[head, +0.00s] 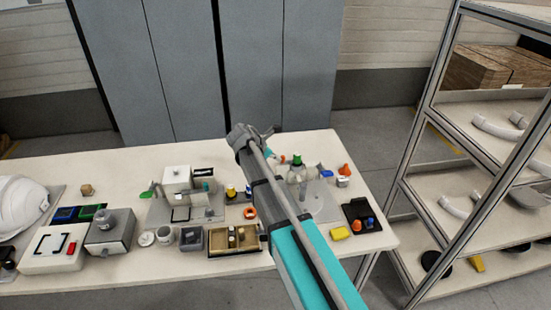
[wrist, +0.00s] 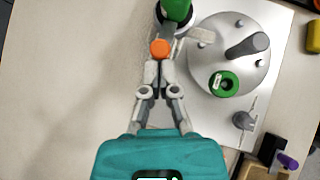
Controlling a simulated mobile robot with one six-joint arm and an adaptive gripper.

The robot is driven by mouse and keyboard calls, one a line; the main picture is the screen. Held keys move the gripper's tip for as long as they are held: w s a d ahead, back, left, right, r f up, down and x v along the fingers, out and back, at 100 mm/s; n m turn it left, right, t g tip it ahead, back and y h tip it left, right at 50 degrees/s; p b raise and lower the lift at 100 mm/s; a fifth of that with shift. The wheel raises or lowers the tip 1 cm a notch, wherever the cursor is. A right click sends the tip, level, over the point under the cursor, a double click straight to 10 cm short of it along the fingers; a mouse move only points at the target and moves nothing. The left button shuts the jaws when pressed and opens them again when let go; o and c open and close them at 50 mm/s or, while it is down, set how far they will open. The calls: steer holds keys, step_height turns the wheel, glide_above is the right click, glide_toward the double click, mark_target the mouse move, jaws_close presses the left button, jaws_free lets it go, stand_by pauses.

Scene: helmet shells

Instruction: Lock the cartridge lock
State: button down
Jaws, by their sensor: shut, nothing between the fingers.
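A round grey unit (wrist: 232,65) sits on a pale metal plate at the right of the wrist view. It carries a dark grey lever (wrist: 247,45) pointing up and right, and a green ring (wrist: 224,83) with a white tag. A small grey knob (wrist: 243,120) is below it on the plate. I cannot tell which of these is the cartridge lock. My gripper (wrist: 158,63) is shut and empty, left of the round unit. An orange ball-like part (wrist: 160,48) shows right at its fingertips, below a green-topped item (wrist: 176,10). In the head view, my arm hides part of the table.
The white table (head: 120,165) holds several fixtures and small parts. A brown tray (head: 233,240) and a black tray (head: 365,215) stand near the front. A metal shelf (head: 430,120) stands at the right. Bare tabletop (wrist: 70,80) lies left of my gripper.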

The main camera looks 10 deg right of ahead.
steer(key=shift+s+a, duration=0.25)
steer(key=shift+a, duration=0.15)
steer(key=a, duration=0.2)
steer(key=shift+s+a, duration=0.35)
steer(key=p+v, duration=0.7)
steer(key=v, duration=0.3)
steer(key=shift+a, duration=0.15)
steer(key=s+d+f+m+g+y, duration=0.1)
steer(key=s+d+m+y, duration=0.3)
steer(key=s+m, duration=0.6)
steer(key=s+d+f+m+g+y, duration=0.1)
steer(key=s+d+f+m+y, duration=0.3)
steer(key=s+d+m, duration=0.5)
steer(key=s+m, duration=0.2)
steer(key=s, duration=0.2)
steer(key=shift+d+f+m+g+y, duration=0.2)
steer(key=shift+m+g+y, duration=0.1)
steer(key=shift+g, duration=0.1)
